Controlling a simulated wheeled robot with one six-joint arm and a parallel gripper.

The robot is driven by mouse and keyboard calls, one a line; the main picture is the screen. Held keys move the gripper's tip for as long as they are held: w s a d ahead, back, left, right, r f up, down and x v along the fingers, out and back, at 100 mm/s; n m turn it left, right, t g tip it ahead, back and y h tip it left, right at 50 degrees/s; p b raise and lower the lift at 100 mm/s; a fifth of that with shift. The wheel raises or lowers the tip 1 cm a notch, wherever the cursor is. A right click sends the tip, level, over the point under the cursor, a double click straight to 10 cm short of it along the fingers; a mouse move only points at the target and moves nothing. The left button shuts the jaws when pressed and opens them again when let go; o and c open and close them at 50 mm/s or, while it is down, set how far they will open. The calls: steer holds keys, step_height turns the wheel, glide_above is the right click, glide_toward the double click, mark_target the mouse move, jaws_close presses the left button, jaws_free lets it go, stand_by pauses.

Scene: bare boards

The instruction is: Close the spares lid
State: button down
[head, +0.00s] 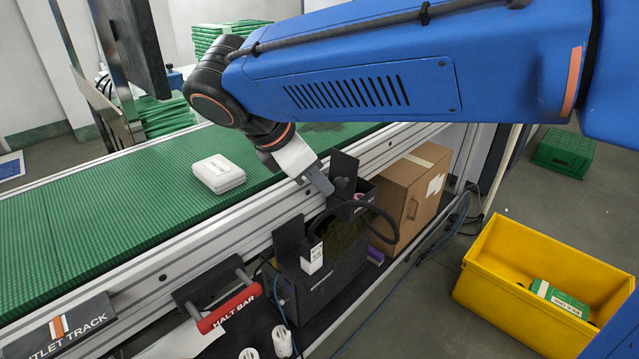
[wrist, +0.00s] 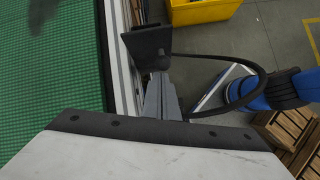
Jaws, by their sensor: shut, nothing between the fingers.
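My gripper (head: 322,186) is shut and empty, pointing down beside the conveyor's outer rail. In the wrist view its grey fingers (wrist: 160,98) end close to an upright black plate (wrist: 147,44); I cannot tell whether they touch it. In the head view this black plate (head: 343,171) stands at a small black box (head: 362,204), like a raised lid. A second upright black plate (head: 289,243) stands at a larger dark box (head: 325,280) to the left. No spares label is readable, so I cannot tell which plate is the spares lid.
A black cable loop (head: 378,212) hangs beside the gripper. A cardboard box (head: 413,190) is to the right. The green conveyor (head: 110,195) carries a white case (head: 218,173). A yellow bin (head: 500,306) stands on the floor.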

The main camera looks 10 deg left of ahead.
mark_target(346, 168)
steer(key=w+d+r+g+y, duration=0.1)
steer(key=w+d+g+y, duration=0.1)
steer(key=g, duration=0.1)
steer(key=shift+w+r+g+y, duration=0.3)
steer(key=shift+w+r+y, duration=0.1)
steer(key=w+d+g+y, duration=0.2)
steer(key=g, duration=0.1)
steer(key=shift+w+d+r+g+y, duration=0.1)
steer(key=shift+w+d+g+y, duration=0.05)
steer(key=shift+w+g+y, duration=0.2)
steer(key=shift+w+d+f, duration=0.3)
steer(key=shift+w+d, duration=0.4)
steer(key=shift+w, duration=0.2)
steer(key=shift+w+d+f+g+y, duration=0.45)
steer(key=shift+w+d+f+g, duration=0.1)
steer(key=shift+w+d+f, duration=0.35)
steer(key=shift+w+f, duration=0.15)
steer(key=shift+a, duration=0.1)
